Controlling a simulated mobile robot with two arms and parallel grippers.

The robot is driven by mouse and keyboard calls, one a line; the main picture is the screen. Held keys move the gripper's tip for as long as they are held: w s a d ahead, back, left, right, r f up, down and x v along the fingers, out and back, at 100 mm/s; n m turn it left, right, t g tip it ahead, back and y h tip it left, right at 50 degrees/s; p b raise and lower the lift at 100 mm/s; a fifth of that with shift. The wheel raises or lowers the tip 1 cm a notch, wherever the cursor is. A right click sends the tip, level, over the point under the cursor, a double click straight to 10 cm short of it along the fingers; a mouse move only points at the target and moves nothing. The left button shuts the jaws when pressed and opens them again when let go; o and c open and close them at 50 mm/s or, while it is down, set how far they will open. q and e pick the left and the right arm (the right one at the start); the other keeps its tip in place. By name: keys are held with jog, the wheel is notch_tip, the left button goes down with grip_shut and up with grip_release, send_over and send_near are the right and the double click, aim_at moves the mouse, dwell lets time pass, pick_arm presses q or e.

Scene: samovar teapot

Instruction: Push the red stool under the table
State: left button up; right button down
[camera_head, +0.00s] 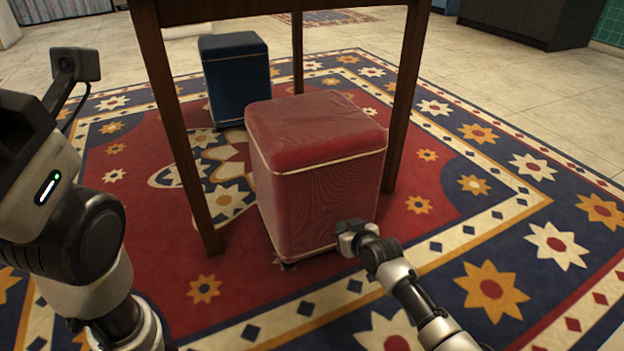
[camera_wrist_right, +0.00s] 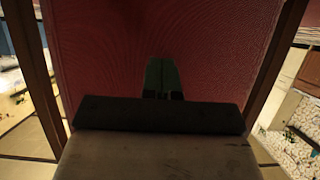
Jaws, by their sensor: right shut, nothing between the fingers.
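The red stool (camera_head: 315,190) is a padded cube with a pale piping line, upright on the rug. In the head view it stands between the two near table legs, its front part toward me. The wooden table (camera_head: 170,120) shows by its legs and front edge; most of its top is out of view. My right gripper (camera_head: 350,238) is shut and at the stool's front face, low and right of centre; it seems to touch it. In the right wrist view the shut fingers (camera_wrist_right: 161,76) point at the red face (camera_wrist_right: 100,50). My left gripper is out of view; only my left arm shows.
A dark blue stool (camera_head: 237,80) stands farther back beneath the table, left of the red stool. A patterned rug (camera_head: 480,200) covers the floor. Dark cabinets (camera_head: 530,20) stand at the back right. The rug to the right is clear.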

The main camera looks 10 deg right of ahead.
aim_at(337, 220)
jog(key=shift+w+a+b, duration=0.3)
jog(key=shift+w+b, duration=0.3)
jog(key=shift+w, duration=0.3)
jog(key=shift+w+a+b, duration=0.3)
jog(key=shift+w+b, duration=0.25)
jog(key=shift+w, duration=0.3)
jog(key=shift+w+a+b, duration=0.35)
jog(key=shift+w, duration=0.55)
jog(key=shift+w+a, duration=0.35)
jog(key=shift+w, duration=0.55)
jog(key=shift+w+a, duration=0.35)
jog(key=shift+w, duration=0.6)
jog(key=shift+w+a, duration=0.35)
jog(key=shift+w, duration=0.55)
